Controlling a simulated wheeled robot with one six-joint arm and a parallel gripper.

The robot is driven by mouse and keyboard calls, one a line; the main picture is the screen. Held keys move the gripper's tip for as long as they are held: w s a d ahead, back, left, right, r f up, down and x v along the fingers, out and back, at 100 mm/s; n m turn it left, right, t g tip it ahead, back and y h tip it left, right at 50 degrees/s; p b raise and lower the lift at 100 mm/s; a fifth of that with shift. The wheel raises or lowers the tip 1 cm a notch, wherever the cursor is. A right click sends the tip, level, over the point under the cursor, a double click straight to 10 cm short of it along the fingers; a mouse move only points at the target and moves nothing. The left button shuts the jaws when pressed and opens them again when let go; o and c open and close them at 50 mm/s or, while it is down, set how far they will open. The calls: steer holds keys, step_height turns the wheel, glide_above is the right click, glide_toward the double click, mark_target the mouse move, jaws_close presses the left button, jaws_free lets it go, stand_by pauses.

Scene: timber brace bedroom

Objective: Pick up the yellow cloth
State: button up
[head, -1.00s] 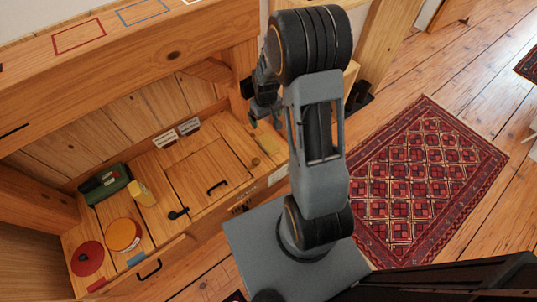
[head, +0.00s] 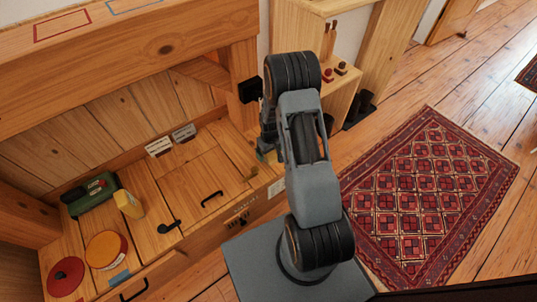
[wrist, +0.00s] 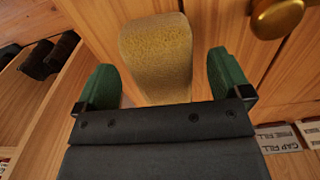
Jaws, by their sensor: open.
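The yellow cloth (wrist: 157,50) shows in the wrist view as a thick, rough-textured strip lying on the wood. My gripper (wrist: 163,76) is open, with one green fingertip to the left of the cloth and one to the right. Gaps show between the cloth and both fingertips. The cloth's near end is hidden behind the dark gripper body. In the head view my gripper (head: 266,154) is low at the right end of the wooden bench top, and my arm mostly hides the cloth there.
A brass knob (wrist: 277,16) is close to the right fingertip. A green case (head: 90,194), a yellow block (head: 128,203), an orange round tin (head: 106,250) and a red disc (head: 65,276) sit further left.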

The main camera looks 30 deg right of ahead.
steer(key=shift+f, duration=0.5)
steer(key=shift+c, duration=0.4)
steer(key=c, duration=0.9)
steer(key=shift+r, duration=0.1)
steer(key=shift+c, duration=0.2)
